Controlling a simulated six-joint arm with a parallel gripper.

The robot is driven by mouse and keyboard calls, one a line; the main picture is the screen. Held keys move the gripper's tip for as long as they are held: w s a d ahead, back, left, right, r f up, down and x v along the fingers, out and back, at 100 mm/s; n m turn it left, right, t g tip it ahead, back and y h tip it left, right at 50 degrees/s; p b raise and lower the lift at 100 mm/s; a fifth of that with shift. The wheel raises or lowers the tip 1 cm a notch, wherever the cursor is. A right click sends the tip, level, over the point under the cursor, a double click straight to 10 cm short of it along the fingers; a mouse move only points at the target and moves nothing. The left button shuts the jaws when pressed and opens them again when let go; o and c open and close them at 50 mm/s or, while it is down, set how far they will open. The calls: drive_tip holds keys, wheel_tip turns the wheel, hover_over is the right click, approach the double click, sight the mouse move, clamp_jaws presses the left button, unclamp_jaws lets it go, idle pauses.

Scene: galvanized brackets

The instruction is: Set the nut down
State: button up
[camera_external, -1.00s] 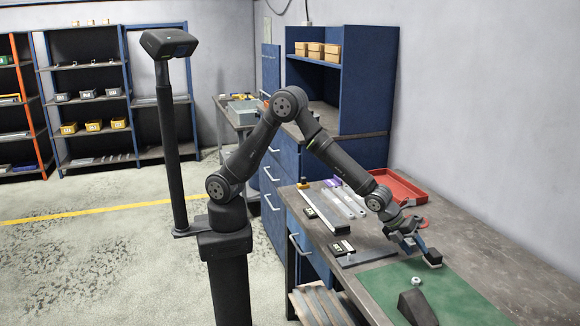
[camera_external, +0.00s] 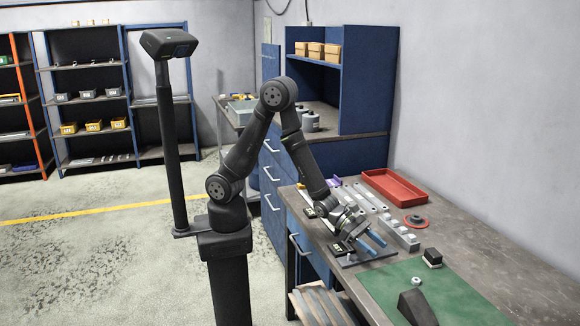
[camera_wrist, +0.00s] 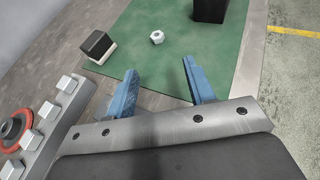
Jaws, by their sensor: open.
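The nut (camera_external: 416,281) is a small pale metal piece lying on the green mat (camera_external: 455,296). In the wrist view the nut (camera_wrist: 157,37) lies on the mat (camera_wrist: 150,75) beyond my fingertips, apart from them. My gripper (camera_external: 372,246) is above the bench, to the left of the mat and back from the nut. In the wrist view my gripper (camera_wrist: 160,88) shows two blue fingers spread apart with nothing between them.
A black block with a pale base (camera_external: 432,257) stands at the mat's back edge. A dark wedge-shaped block (camera_external: 416,307) stands on the mat near the nut. A grey bar with several pale blocks (camera_external: 398,232), a red ring (camera_external: 416,221) and a red tray (camera_external: 394,189) lie farther back.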

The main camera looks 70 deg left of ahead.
approach(418, 282)
drive_tip(key=shift+x, duration=0.85)
drive_tip(key=shift+w+a+x, duration=0.1)
drive_tip(key=shift+w+x, duration=0.05)
drive_tip(key=shift+x, duration=1.15)
drive_tip(key=shift+w+a+x, duration=0.1)
drive_tip(key=shift+x, duration=1.2)
drive_tip(key=shift+f, duration=0.15)
drive_tip(key=shift+c, duration=0.4)
clamp_jaws()
